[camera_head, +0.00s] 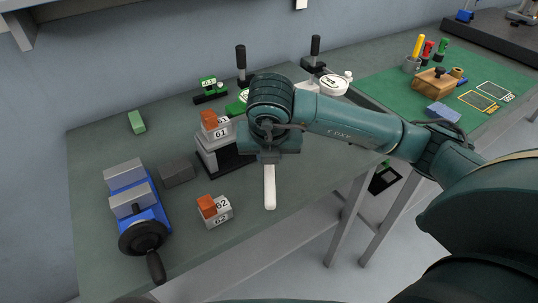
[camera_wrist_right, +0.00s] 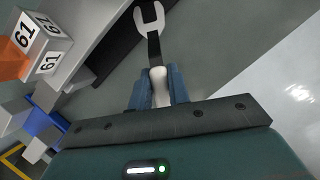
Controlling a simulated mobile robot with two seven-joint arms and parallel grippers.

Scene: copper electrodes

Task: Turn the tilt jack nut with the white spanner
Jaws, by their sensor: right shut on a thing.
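The white spanner shows its white handle (camera_head: 269,190) in the head view, sticking out below my right gripper (camera_head: 268,163). In the right wrist view, my right gripper (camera_wrist_right: 159,90) is shut on the handle with a blue finger on each side. The spanner's pale open-ended head (camera_wrist_right: 149,18) points away from the gripper on a dark shank. The head lies close beside a dark bar, and I cannot tell whether they touch. I cannot make out the tilt jack nut; my right wrist hides part of the grey block marked 61 (camera_head: 212,150). My left gripper is not in view.
A blue vise (camera_head: 145,210) with a black handwheel stands at the left of the bench. A block marked 62 (camera_head: 216,212) with an orange piece is near the front edge. A dark block (camera_head: 177,173) and a green block (camera_head: 136,122) lie behind. A green mat (camera_head: 400,85) is at right.

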